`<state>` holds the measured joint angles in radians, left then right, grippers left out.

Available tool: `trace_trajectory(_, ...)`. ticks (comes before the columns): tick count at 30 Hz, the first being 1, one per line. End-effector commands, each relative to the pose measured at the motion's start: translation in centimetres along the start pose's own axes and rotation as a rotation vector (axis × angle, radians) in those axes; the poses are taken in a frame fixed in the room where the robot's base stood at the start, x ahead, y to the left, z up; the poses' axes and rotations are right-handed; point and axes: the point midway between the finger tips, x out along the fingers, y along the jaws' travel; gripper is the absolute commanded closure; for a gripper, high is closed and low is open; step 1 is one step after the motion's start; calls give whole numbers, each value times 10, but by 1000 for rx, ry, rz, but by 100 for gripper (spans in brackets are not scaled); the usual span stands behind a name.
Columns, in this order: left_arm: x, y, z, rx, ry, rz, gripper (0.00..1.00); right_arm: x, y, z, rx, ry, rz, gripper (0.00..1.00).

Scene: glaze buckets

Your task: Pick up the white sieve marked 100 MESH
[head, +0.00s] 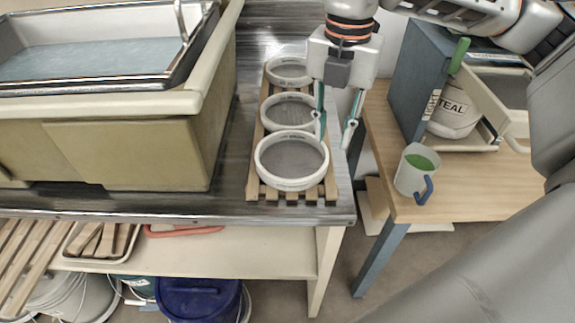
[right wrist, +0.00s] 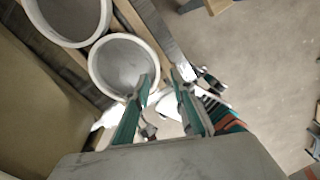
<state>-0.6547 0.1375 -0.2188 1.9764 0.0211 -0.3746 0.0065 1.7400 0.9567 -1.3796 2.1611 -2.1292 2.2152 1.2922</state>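Three round white sieves with grey mesh stand in a row on a slatted wooden rack (head: 252,178): a front one (head: 291,178), a middle one (head: 268,126) and a back one (head: 289,62). Faint rim marks are too small to read, so I cannot tell which says 100 MESH. My right gripper (head: 335,128) points down at the row's right side, fingers apart with nothing between them. One finger overlaps the middle sieve's right edge in the head view. In the right wrist view the gripper (right wrist: 163,80) has one finger over the right part of a sieve (right wrist: 97,66). My left gripper is out of view.
A sink (head: 95,60) stands left of the rack on the metal counter (head: 228,150). On the wooden table at right are a mug with green liquid (head: 408,180), a blue-grey panel (head: 415,75) and a tub marked TEAL (head: 452,108). A gap separates counter and table.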

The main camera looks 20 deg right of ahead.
Motion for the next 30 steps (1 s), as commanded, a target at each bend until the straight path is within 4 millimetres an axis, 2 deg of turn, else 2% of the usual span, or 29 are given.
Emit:
trace_trajectory(2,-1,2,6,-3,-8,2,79,7,0,0,-1,2,-3,75)
trace_trajectory(11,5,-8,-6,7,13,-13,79,35,2,0,-2,2,-3,75)
trace_trajectory(19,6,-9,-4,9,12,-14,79,72,8,0,-2,3,-4,75)
trace_trajectory(22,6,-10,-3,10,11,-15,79,78,8,0,-2,1,-2,75)
trace_trajectory(29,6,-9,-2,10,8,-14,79,79,8,0,-1,1,-1,75)
trace_trajectory(30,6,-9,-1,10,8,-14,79,79,8,0,-1,1,-1,81)
